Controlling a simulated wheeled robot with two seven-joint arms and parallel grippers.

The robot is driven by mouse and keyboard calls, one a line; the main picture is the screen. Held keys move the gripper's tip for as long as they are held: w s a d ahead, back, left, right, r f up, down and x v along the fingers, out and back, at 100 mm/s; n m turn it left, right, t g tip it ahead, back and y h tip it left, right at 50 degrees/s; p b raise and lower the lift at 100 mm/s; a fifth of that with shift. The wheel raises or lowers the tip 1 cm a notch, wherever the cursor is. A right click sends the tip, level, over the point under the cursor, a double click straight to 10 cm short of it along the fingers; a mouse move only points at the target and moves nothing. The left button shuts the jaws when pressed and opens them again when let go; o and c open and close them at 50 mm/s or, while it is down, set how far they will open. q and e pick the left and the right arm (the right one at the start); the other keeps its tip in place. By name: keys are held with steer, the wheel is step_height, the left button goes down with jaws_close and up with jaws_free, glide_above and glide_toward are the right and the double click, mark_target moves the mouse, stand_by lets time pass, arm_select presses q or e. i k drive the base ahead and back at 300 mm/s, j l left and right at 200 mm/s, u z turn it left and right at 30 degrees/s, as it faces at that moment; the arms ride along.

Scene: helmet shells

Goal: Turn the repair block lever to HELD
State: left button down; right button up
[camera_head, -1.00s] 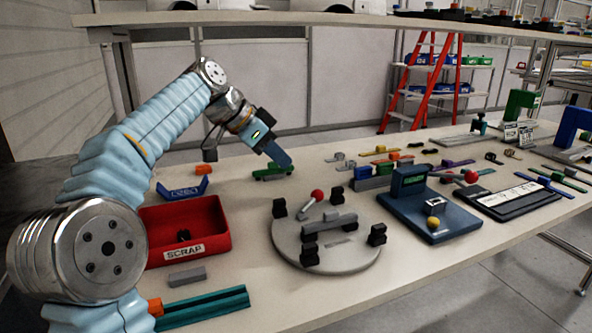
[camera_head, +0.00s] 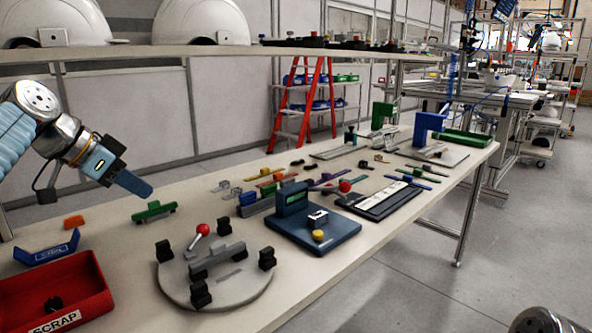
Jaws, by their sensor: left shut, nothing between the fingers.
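A round grey plate (camera_head: 238,287) with black clamp blocks lies at the front of the bench. A lever with a red ball knob (camera_head: 202,229) stands on it, tilted up to the right, beside a grey bar block (camera_head: 216,260). A second red knob (camera_head: 344,186) shows at a black-edged board (camera_head: 384,200) farther right. I cannot read a HELD mark on either. My left gripper (camera_head: 147,191) is shut and empty, just above and behind a green piece (camera_head: 154,211), left of the round plate.
A blue fixture with a yellow button (camera_head: 318,235) stands right of the plate. A shelf with white helmet shells (camera_head: 202,22) hangs above the back. Bare bench lies along the front edge.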

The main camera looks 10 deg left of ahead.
mark_target(202, 229)
steer(key=k+l, duration=1.15)
steer(key=l, duration=0.25)
